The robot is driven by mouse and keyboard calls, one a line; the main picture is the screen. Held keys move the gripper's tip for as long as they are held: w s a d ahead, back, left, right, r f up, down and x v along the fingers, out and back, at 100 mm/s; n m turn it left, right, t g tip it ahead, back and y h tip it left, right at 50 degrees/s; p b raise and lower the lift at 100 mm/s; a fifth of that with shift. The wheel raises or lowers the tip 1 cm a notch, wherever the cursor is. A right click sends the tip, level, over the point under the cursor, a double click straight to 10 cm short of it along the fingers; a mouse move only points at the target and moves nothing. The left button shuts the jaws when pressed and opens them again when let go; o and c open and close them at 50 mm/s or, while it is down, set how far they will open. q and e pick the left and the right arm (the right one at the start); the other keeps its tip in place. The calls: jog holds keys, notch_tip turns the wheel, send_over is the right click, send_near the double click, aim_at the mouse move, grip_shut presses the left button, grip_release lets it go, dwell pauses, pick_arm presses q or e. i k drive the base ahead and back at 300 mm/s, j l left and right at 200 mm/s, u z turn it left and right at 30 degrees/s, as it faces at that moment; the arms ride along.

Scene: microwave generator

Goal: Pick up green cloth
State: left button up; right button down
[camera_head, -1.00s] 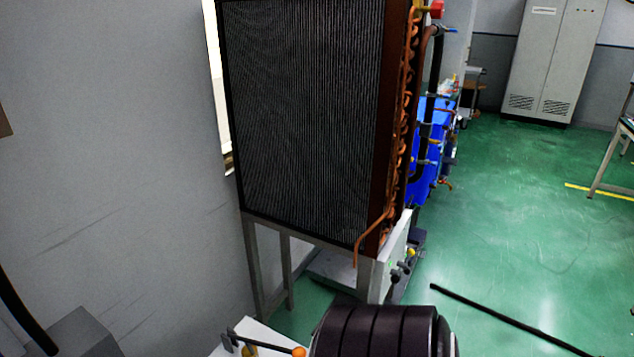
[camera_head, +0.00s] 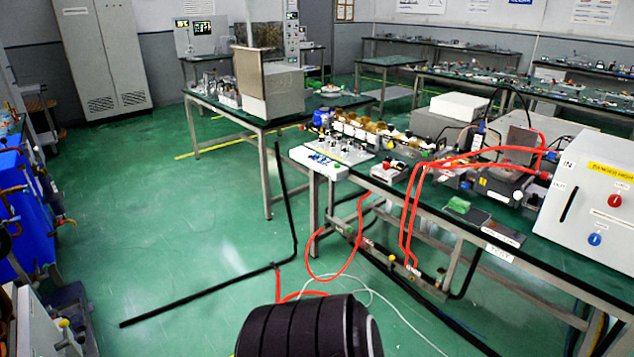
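A small bright green item (camera_head: 459,205), which looks like the green cloth, lies on the near table (camera_head: 440,213) at the right, close to its front edge. It sits on or beside a flat grey plate and is small in the picture. Neither of my grippers shows in the head view.
The near table carries red hoses (camera_head: 408,215), a large white box (camera_head: 590,200) and several devices. A black pipe (camera_head: 200,294) lies on the green floor. The floor at left centre is clear. A grey cabinet (camera_head: 100,60) stands at the back left.

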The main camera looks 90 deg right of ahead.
aim_at(461, 205)
jog(key=z, duration=3.7)
jog(key=i, duration=0.15)
